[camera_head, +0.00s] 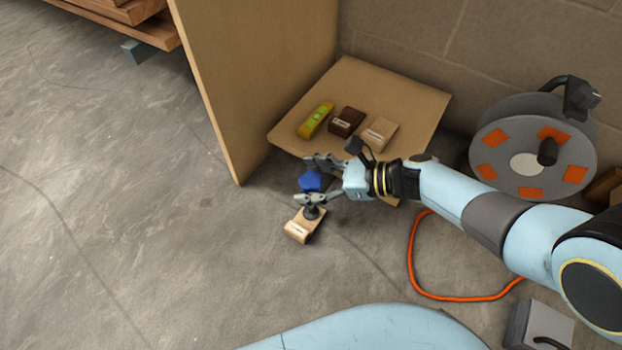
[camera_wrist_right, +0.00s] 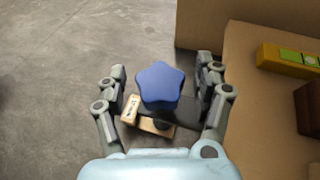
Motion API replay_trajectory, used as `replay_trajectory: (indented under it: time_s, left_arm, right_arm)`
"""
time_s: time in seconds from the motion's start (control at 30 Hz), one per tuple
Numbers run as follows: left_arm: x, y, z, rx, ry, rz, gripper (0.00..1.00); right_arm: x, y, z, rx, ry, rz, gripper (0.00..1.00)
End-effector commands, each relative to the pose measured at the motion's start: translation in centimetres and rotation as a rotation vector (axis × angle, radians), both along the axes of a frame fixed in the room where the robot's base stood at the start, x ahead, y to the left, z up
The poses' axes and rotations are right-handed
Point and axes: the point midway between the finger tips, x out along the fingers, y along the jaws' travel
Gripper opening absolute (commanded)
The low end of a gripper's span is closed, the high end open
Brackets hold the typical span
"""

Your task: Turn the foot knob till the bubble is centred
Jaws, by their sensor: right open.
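The blue star-shaped foot knob (camera_head: 311,180) stands low near the front corner of the wooden board (camera_head: 370,85). In the right wrist view the knob (camera_wrist_right: 159,83) sits between the fingers. My right gripper (camera_head: 318,178) is open around it, with a gap on each side. A yellow spirit level (camera_head: 316,119) with a green vial lies on the board; it also shows in the right wrist view (camera_wrist_right: 290,60). The bubble is too small to make out. My left gripper is in neither view.
A dark brown block (camera_head: 346,122) and a tan block (camera_head: 380,133) lie beside the level. A labelled wooden block (camera_head: 304,226) is on the floor below the knob. An upright panel (camera_head: 262,75) stands left. A cable reel (camera_head: 533,147) and orange cable (camera_head: 414,262) are right. Floor at left is clear.

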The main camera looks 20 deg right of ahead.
Motion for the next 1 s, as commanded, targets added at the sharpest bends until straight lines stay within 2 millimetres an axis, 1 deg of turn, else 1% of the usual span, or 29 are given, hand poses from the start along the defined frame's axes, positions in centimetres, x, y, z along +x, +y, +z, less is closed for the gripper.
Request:
replay_trajectory:
  time_s: [0.27,0.7,1.0]
  left_arm:
    - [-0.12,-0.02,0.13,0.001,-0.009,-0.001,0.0]
    - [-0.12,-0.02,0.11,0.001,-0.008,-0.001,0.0]
    - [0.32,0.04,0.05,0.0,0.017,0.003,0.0]
  right_arm:
    - [0.07,0.05,0.02,-0.001,-0.001,0.0,0.69]
    - [0.04,0.03,0.0,-0.001,-0.001,0.0,0.12]
    - [0.0,0.05,0.07,0.0,-0.001,-0.048,0.12]
